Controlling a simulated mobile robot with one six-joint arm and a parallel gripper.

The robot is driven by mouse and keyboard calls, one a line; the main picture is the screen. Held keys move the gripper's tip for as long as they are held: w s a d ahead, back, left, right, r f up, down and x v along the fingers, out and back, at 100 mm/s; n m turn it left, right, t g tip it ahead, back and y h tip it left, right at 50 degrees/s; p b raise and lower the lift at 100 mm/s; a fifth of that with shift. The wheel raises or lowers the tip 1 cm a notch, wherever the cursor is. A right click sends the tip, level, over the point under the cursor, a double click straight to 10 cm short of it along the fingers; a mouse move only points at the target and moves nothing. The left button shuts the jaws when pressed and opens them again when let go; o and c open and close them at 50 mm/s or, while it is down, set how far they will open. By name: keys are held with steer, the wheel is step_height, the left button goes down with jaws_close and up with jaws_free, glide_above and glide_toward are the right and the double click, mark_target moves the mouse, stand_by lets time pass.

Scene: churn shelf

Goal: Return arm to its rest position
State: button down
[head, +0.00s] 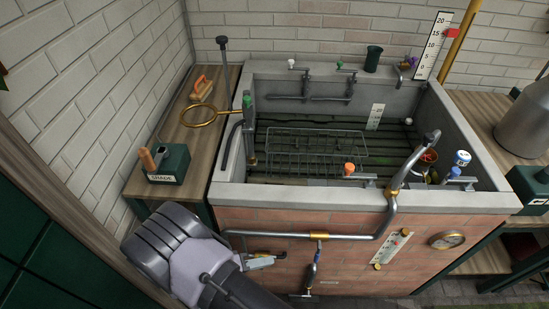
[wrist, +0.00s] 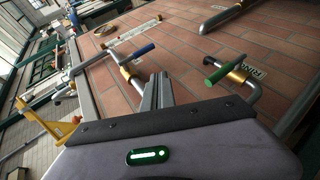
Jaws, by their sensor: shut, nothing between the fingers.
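My gripper (head: 264,262) is in front of the brick face of the trough, below the pipe, in the head view. My arm reaches up to it from the bottom left. In the wrist view, the grey fingers of my gripper (wrist: 157,92) are together with nothing between them. They point toward the brick face, near a valve with a blue handle (wrist: 143,51). I cannot tell whether they touch anything.
The stone trough (head: 370,197) has a wire rack (head: 315,147) inside. A pipe (head: 350,236) and gauge (head: 447,240) are on its front. A green-handled valve (wrist: 217,74) shows in the wrist view. A side bench (head: 150,187) holds a dark box (head: 172,165) at left.

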steer(key=d+r+m+g+y, duration=0.2)
steer(key=d+r+g+y, duration=0.15)
steer(key=r, duration=0.95)
steer(key=d+r+m+g+y, duration=0.25)
steer(key=d+r+y, duration=0.2)
steer(key=r, duration=0.75)
steer(key=s+d+r+m+t+y, duration=0.1)
steer(key=s+d+r+t+y, duration=0.1)
steer(key=r, duration=0.4)
steer(key=s+d+r+m+t+y, duration=0.1)
steer(key=s+d+r+t+y, duration=0.2)
steer(key=s+r, duration=0.4)
steer(key=shift+d+r+t+y, duration=0.2)
steer(key=shift+r+t+y, duration=0.1)
steer(key=shift+t, duration=0.6)
